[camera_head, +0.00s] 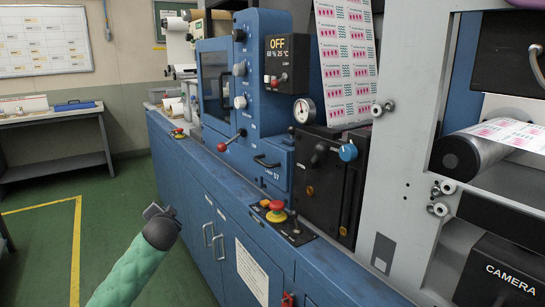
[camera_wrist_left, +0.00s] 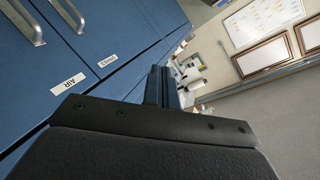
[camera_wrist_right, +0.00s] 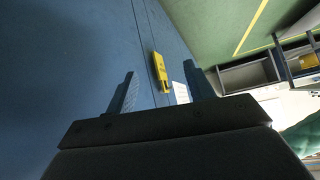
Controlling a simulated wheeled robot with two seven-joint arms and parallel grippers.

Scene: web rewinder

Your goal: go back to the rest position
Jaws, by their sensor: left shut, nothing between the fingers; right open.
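My left arm, in a green sleeve, rises from the bottom of the head view. My left gripper (camera_head: 153,211) is in front of the blue cabinet doors, apart from them, and only a small dark part of it shows there. In the left wrist view my left gripper (camera_wrist_left: 162,88) has its fingers together with nothing between them. My right gripper (camera_wrist_right: 160,92) shows only in the right wrist view. Its fingers are wide apart and empty, with a blue panel behind them.
The blue machine cabinet (camera_head: 212,205) runs along the right, with handles and a red emergency button (camera_head: 277,206) on top. Green floor (camera_head: 125,190) is clear to the left, up to a side table (camera_head: 50,118). A yellow object (camera_wrist_right: 160,70) is on the blue panel.

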